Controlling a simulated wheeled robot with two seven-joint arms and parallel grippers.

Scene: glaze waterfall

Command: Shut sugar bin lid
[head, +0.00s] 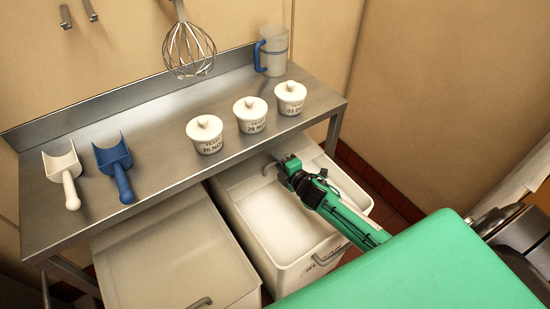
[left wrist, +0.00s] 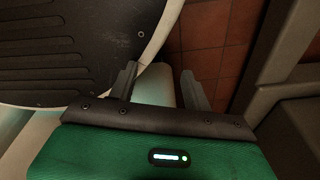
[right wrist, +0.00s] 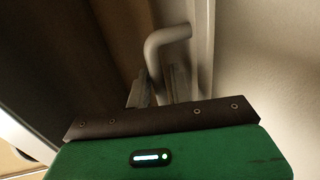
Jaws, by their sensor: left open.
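The right-hand white bin (head: 285,270) stands under the steel table's front edge, open at the top, with white sugar (head: 280,220) inside. Its lid seems raised at the back, partly hidden under the table. A grey bent handle (head: 268,167) shows there. My right gripper (head: 285,163) reaches over the bin to this handle. In the right wrist view the handle (right wrist: 155,62) runs down between the close-set fingers, which look shut on it. My left gripper (left wrist: 160,85) is open and empty above the floor, out of the head view.
A second bin with its lid (head: 175,255) down stands to the left. The table (head: 150,135) holds three lidded white pots (head: 250,115), a white scoop (head: 62,175), a blue scoop (head: 115,165) and a jug (head: 272,52). A whisk (head: 189,50) hangs above.

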